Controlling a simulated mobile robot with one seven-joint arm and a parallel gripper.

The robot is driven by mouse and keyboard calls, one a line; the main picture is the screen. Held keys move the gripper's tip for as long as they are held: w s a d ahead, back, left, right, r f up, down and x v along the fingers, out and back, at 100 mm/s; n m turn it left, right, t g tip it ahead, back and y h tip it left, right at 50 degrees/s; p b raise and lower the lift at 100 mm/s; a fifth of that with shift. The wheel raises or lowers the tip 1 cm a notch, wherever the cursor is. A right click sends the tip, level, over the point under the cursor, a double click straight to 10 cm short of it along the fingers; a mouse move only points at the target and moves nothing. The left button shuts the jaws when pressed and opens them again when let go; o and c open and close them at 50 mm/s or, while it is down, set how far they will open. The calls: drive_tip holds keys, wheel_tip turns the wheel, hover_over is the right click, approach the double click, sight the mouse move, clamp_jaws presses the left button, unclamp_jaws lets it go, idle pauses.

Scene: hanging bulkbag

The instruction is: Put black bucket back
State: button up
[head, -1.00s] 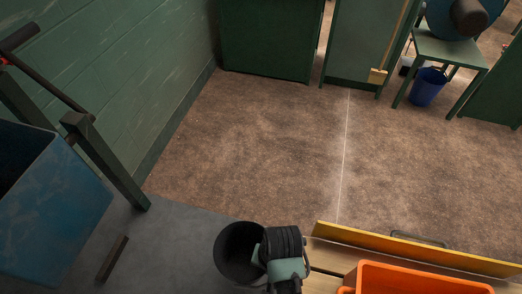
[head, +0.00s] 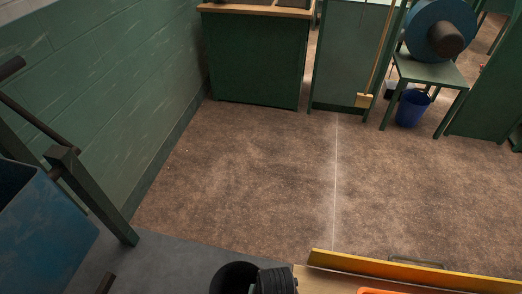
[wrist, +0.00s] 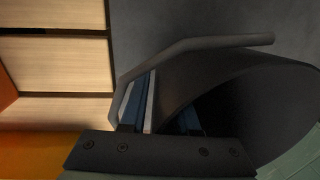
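The black bucket (head: 228,281) is at the bottom edge of the head view, its round opening facing up and its lower part cut off. My gripper is at its right side in that view, with the fingertips hidden. In the wrist view the bucket's dark curved wall and rim (wrist: 235,95) fill the right half. My gripper (wrist: 168,112) has one finger on each side of the bucket's wall and appears shut on it. Whether the bucket's base touches anything is hidden.
A yellow-edged wooden surface (head: 400,272) with an orange bin stands at bottom right. A blue container (head: 40,235) on a dark frame is at left by the green wall. A blue bucket (head: 411,108) stands under a green stand at back right. The brown floor (head: 245,180) is clear.

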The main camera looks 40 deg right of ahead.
wheel_tip(320, 180, up, 12)
drive_tip(key=s+p, duration=0.1)
drive_tip(key=p, duration=0.1)
drive_tip(key=shift+d+p, duration=0.3)
drive_tip(key=shift+d, duration=0.1)
drive_tip(key=shift+r, duration=0.15)
